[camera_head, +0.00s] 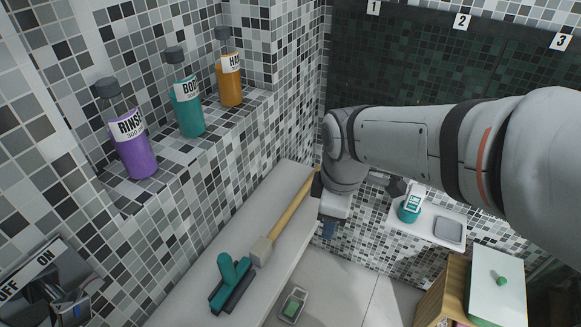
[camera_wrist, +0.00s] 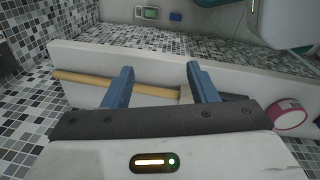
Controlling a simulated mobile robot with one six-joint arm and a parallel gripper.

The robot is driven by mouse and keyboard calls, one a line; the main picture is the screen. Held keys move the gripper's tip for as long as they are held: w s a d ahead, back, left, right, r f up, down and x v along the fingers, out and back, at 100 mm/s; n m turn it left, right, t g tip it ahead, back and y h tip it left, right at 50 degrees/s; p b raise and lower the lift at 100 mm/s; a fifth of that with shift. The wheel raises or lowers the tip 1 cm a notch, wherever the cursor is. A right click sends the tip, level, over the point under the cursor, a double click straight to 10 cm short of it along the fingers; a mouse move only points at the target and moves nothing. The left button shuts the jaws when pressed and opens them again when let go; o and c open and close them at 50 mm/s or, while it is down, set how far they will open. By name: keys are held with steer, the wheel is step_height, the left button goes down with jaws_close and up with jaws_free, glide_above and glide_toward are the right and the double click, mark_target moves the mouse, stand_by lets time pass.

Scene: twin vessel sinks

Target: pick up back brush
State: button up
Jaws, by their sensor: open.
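The back brush has a long wooden handle (camera_head: 292,207) and a pale block-shaped head (camera_head: 262,250). It lies on a white ledge (camera_head: 185,298) along the tiled wall. In the wrist view its handle (camera_wrist: 85,79) runs across the ledge and past the gap between my fingers. In the head view a blue finger (camera_head: 329,230) shows beside the ledge, and my arm hides the handle's far end.
A teal squeegee (camera_head: 231,280) lies on the ledge near the brush head. Purple (camera_head: 132,142), teal (camera_head: 187,105) and orange (camera_head: 229,78) bottles stand on the tiled shelf above. A dish with a green item (camera_head: 292,305) is on the floor. A wooden cabinet (camera_head: 442,295) stands at right.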

mark_target(266, 239)
steer(key=a+f+n, duration=0.1)
steer(key=a+n, duration=0.3)
steer(key=n, duration=0.1)
steer(key=a+f+n, duration=0.1)
steer(key=a+n, duration=0.3)
steer(key=n, duration=0.1)
steer(key=a+f+n+g, duration=0.1)
steer(key=a+n, duration=0.4)
steer(key=shift+f, duration=0.35)
steer(key=shift+a+f+n, duration=0.15)
steer(key=shift+f+n, duration=0.05)
steer(key=shift+n, duration=0.1)
steer(key=shift+f, duration=0.4)
step_height(266, 239, down, 7)
steer(key=shift+w+r+b, duration=0.1)
steer(key=shift+b, duration=0.2)
steer(key=shift+c, duration=0.4)
steer(key=c, duration=1.1)
